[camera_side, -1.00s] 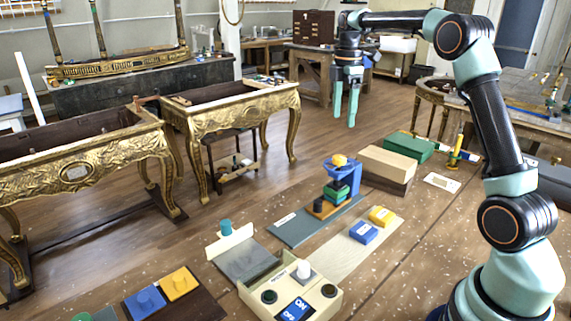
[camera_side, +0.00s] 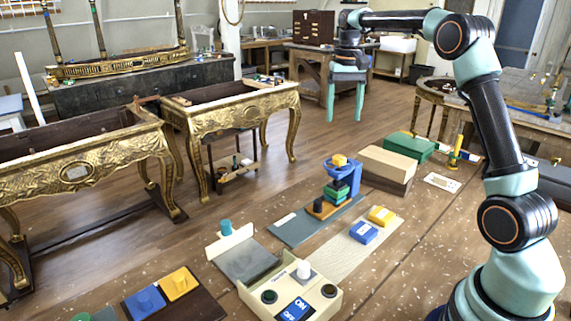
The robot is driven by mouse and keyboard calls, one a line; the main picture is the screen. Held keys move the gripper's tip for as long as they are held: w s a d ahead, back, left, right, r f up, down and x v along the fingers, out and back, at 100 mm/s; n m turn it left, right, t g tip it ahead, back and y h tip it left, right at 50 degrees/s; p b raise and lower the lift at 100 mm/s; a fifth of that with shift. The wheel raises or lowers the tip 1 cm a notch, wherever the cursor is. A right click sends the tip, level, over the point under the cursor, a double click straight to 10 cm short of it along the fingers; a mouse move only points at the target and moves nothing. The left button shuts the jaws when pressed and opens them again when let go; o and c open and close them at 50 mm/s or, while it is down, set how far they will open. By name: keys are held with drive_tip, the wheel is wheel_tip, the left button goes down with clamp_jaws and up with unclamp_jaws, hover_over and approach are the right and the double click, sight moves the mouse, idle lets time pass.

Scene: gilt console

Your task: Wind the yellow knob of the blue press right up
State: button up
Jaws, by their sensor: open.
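The blue press (camera_side: 354,178) stands on a grey-blue base plate (camera_side: 289,231) in the middle of the work surface. Its yellow knob (camera_side: 339,160) sits on top of the press. Green and dark pieces show under the press head, but their details are too small to tell. My gripper (camera_side: 345,118) hangs above and a little behind the press in the picture, fingers pointing down. It is open and empty, with a wide gap between its teal fingers, and it is apart from the knob.
Right of the press are a tan and brown block stack (camera_side: 388,165) and a green box (camera_side: 408,147). A pale board (camera_side: 340,255) with blue and yellow blocks lies in front. A cream switch box (camera_side: 320,303) stands nearer. Gilt tables (camera_side: 240,105) are at the left.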

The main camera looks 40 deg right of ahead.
sight(340, 157)
wheel_tip(340, 157, down, 12)
drive_tip(key=shift+r, duration=0.1)
idle(0.4)
clamp_jaws()
